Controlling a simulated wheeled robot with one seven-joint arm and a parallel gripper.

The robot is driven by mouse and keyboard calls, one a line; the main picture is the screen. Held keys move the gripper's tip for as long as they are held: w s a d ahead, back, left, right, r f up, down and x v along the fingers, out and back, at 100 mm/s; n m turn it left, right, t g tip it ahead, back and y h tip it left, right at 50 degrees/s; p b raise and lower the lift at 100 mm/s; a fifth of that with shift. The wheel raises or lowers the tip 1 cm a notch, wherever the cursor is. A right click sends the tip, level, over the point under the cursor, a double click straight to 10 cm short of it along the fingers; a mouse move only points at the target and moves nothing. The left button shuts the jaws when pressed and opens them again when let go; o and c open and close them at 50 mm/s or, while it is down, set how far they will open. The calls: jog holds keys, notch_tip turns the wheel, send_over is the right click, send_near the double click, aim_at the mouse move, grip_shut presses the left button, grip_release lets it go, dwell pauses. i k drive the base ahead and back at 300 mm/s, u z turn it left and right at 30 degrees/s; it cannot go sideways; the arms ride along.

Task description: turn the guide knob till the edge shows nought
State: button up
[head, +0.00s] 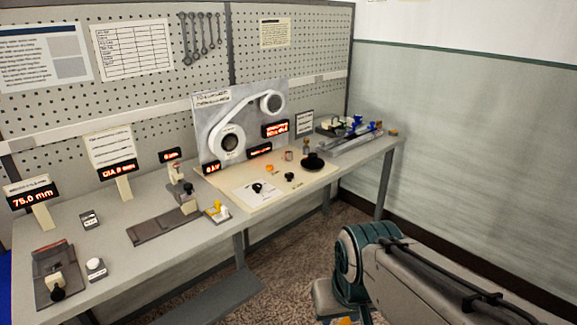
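A grey panel (240,92) stands upright on the bench, with a white band running round a large roller (228,143) and a small roller (271,103). Red displays sit at it: one at its right (276,129), one lower (260,151) and one at its left foot (211,169); their text is too small to read surely. I cannot tell which is the guide knob. My gripper is out of frame; only my arm shows, lower right, away from the bench.
The grey bench (125,265) runs along a pegboard wall. A display (33,199) reads 75.0 mm; another (118,171) stands beside it. A slide fixture (165,226), a yellow piece (217,210) and a blue-handled device (357,124) stand on the bench. Floor is open at right.

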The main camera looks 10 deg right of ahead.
aim_at(290, 176)
jog(key=z, duration=0.55)
jog(key=i, duration=1.85)
jog(key=u, duration=0.5)
